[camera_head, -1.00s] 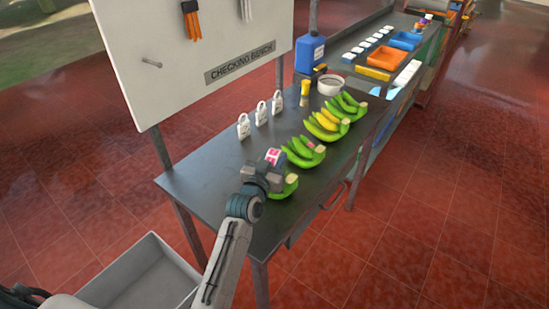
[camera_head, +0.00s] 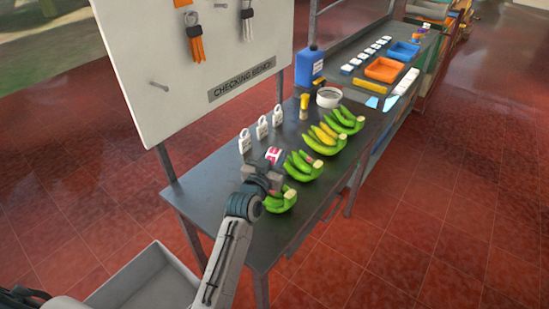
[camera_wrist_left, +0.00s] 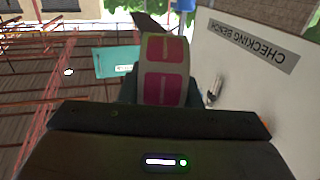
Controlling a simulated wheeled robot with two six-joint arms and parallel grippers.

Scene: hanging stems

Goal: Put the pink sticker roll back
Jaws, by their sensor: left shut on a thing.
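The pink sticker roll (camera_head: 273,154) is a small pink and white roll held at the tip of my left gripper (camera_head: 266,170) above the dark bench. In the left wrist view the roll (camera_wrist_left: 165,82) shows pink labels with white bars, and my left gripper (camera_wrist_left: 163,98) is shut on it. A white board lettered CHECKING BENCH (camera_head: 190,50) stands behind the bench (camera_head: 195,185). A bare peg (camera_head: 160,87) sticks out of its lower left part. My right gripper is not in view.
Several banana bunches (camera_head: 302,164) lie along the bench's front side. White tags (camera_head: 262,127) stand behind them. A blue jug (camera_head: 309,66), a yellow-topped item (camera_head: 304,105) and a round bowl (camera_head: 329,97) are farther back. A grey bin (camera_head: 150,281) is at lower left.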

